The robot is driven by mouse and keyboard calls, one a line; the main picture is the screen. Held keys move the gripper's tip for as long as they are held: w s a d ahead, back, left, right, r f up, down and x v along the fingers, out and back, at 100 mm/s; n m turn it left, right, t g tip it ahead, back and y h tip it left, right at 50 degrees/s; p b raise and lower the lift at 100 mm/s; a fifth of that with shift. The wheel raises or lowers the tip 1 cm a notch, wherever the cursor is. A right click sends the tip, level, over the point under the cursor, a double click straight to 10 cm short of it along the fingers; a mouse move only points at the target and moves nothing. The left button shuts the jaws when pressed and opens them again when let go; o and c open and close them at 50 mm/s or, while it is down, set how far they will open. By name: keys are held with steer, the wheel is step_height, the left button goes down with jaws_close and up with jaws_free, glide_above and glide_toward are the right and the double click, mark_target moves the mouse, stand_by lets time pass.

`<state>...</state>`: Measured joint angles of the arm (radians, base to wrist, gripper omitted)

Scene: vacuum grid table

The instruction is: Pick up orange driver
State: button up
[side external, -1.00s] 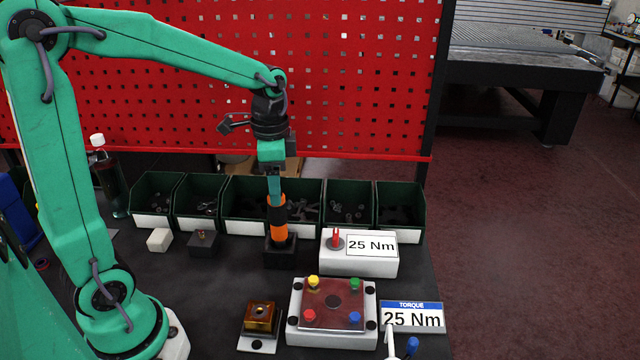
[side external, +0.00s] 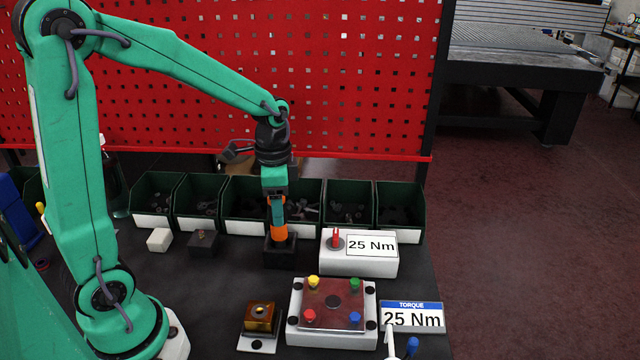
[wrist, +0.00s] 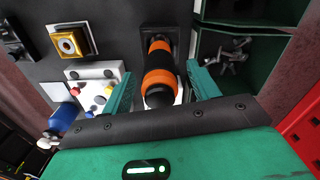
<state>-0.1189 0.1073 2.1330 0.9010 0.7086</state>
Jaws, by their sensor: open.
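The orange driver (side external: 279,232) has an orange and black handle and stands upright in a black holder (side external: 281,252). In the wrist view the driver (wrist: 160,80) lies between the two green fingers of my gripper (wrist: 160,95), with a dark gap on each side of the handle. My gripper (side external: 277,208) is open and reaches down over the top of the driver. The fingers partly hide the upper handle in the side view.
Several green bins (side external: 349,205) stand close behind the driver. A white box marked 25 Nm (side external: 358,264) with a red piece is just right. In front are a fixture plate with coloured knobs (side external: 331,305), an amber block (side external: 260,316) and a torque sign (side external: 412,316).

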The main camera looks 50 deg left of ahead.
steer(key=c, duration=1.2)
steer(key=shift+o, duration=0.2)
steer(key=shift+r, duration=0.1)
steer(key=shift+r, duration=4.95)
